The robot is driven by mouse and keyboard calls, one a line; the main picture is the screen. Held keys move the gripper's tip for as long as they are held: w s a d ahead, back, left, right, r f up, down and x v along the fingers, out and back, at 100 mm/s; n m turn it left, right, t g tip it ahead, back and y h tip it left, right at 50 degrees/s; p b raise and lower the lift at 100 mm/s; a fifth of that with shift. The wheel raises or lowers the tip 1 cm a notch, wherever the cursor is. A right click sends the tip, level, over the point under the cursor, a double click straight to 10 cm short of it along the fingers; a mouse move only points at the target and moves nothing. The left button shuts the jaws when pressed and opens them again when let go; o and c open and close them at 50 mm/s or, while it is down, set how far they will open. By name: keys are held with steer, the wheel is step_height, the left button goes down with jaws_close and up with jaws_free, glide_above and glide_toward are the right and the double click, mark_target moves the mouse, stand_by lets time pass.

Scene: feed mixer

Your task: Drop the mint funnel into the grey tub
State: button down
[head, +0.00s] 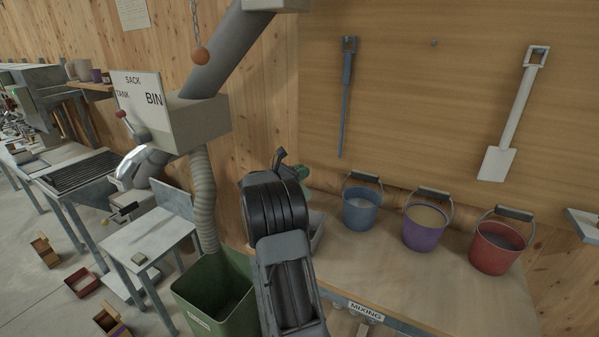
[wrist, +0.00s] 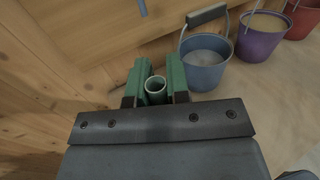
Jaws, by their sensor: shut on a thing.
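The mint funnel (wrist: 156,86) shows in the wrist view as a pale green round tube, seen from its open end, between the green fingers of my gripper (wrist: 155,92). The fingers are shut on it. In the head view my gripper (head: 300,172) is mostly hidden behind my arm, near the wooden back wall over the mixing bench. A grey tub (head: 319,234) shows in part on the bench, just right of my arm in the head view. My arm hides the rest of it. I cannot see the tub in the wrist view.
A blue bucket (head: 361,208), a purple bucket (head: 424,232) and a red bucket (head: 496,250) stand along the bench (head: 400,280) to the right. A green bin (head: 215,290) stands left of my arm, below a ribbed hose (head: 203,195). The bench front is clear.

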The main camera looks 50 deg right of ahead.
steer(key=shift+f+b, duration=1.55)
steer(key=shift+f, duration=0.95)
steer(key=c, duration=1)
jaws_free()
steer(key=shift+a, duration=0.1)
steer(key=w+a, duration=0.1)
steer(key=a, duration=0.3)
steer(key=w+a+b, duration=0.1)
steer(key=a, duration=0.8)
steer(key=shift+w+a+b, duration=0.2)
steer(key=shift+w+b, duration=0.15)
steer(key=shift+w, duration=0.05)
